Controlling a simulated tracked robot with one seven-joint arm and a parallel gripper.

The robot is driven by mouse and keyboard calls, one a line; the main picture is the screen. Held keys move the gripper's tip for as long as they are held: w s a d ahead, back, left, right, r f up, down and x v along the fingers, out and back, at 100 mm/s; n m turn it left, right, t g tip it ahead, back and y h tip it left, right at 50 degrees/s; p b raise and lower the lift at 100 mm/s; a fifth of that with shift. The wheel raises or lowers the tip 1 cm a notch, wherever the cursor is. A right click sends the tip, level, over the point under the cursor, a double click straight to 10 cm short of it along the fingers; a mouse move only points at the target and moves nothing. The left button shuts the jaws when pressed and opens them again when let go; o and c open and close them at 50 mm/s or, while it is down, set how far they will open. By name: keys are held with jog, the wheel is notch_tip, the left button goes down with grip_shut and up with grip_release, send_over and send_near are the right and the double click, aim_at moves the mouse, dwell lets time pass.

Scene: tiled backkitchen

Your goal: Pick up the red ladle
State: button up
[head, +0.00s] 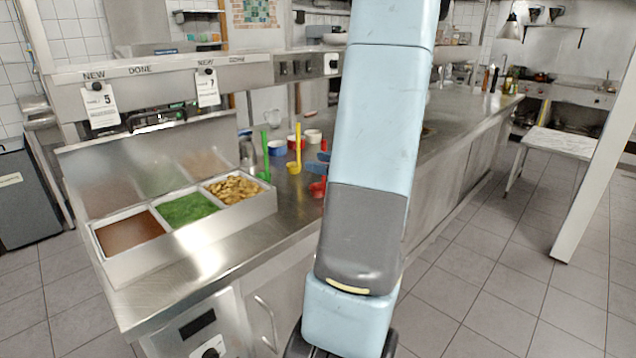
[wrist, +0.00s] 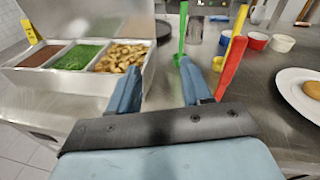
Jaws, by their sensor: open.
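The red ladle (wrist: 230,68) stands with its handle up on the steel counter, just right of my right finger in the wrist view. Its lower end is hidden behind my gripper there. In the head view a bit of the red ladle (head: 318,187) shows beside my arm, which hides most of it. My gripper (wrist: 159,67) is open and low over the counter, with nothing between its fingers. The red ladle is outside the fingers. In the head view the blue fingers (head: 318,165) show just left of my arm.
A green ladle (wrist: 182,30) and a yellow ladle (wrist: 233,42) stand close by. A food bin (head: 190,238) with several compartments is at left. Small bowls (wrist: 257,41) stand behind the ladles. A plate (wrist: 296,87) with a brown, round food item is at right.

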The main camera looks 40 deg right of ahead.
jog(key=s+d+f+m+t+h, duration=0.25)
jog(key=d+m+h, duration=0.2)
jog(key=d, duration=0.35)
jog(key=w, duration=1.3)
jog(key=shift+w+d+r+g, duration=0.15)
jog(key=shift+d+r+g, duration=0.05)
jog(key=shift+d+g, duration=0.25)
jog(key=shift+a, duration=0.1)
grip_shut()
